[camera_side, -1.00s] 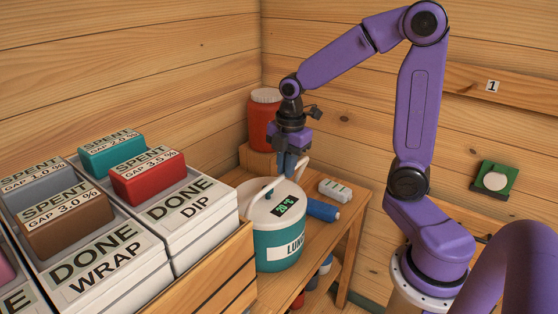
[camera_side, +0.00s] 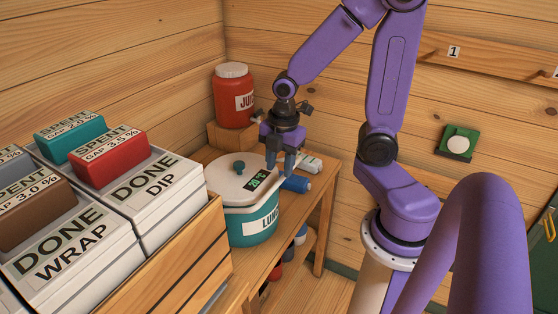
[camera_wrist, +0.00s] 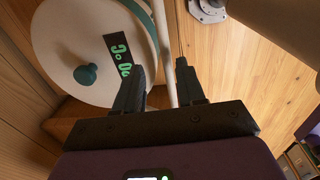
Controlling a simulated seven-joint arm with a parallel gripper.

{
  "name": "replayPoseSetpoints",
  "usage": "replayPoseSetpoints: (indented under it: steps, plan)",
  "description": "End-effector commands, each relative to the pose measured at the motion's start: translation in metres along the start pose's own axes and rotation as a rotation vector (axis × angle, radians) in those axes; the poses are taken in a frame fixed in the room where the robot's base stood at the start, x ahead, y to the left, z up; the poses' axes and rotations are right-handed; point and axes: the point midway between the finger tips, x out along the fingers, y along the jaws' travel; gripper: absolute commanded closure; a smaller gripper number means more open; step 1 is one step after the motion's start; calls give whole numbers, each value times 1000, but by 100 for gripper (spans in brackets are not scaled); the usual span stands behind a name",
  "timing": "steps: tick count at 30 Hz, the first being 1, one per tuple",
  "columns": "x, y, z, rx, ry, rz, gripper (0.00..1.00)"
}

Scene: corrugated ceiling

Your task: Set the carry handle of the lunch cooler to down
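The lunch cooler (camera_side: 240,226) is a round teal tub with a white lid, a teal knob and a green-lit display. Its pale carry handle (camera_wrist: 163,40) runs as a bar past the lid's edge in the wrist view. In the side view it is mostly hidden by the fingers and blends with the lid's right rim, so its exact angle is hard to tell. My gripper (camera_side: 283,172) points down at the right side of the lid. In the wrist view its fingers (camera_wrist: 161,72) stand apart, with the handle bar passing between them and space beside it.
A red jug (camera_side: 234,106) stands on a wooden block behind the cooler. A blue cylinder (camera_side: 296,184) and a small white item (camera_side: 312,163) lie on the wooden shelf (camera_side: 316,190) close to my gripper. Boxes in a crate (camera_side: 183,262) stand at front left.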

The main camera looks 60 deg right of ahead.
Motion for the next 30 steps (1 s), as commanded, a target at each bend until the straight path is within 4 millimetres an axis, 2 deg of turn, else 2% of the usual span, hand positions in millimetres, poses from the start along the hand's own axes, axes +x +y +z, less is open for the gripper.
replayPoseSetpoints:
  steps: [5, 11, 30]
  plan:
    - [-6, 1, 0, 0, 1, 3, 61]
    - [-31, 2, 0, 0, 2, 8, 61]
    - [-150, 1, 0, 0, 2, 5, 61]
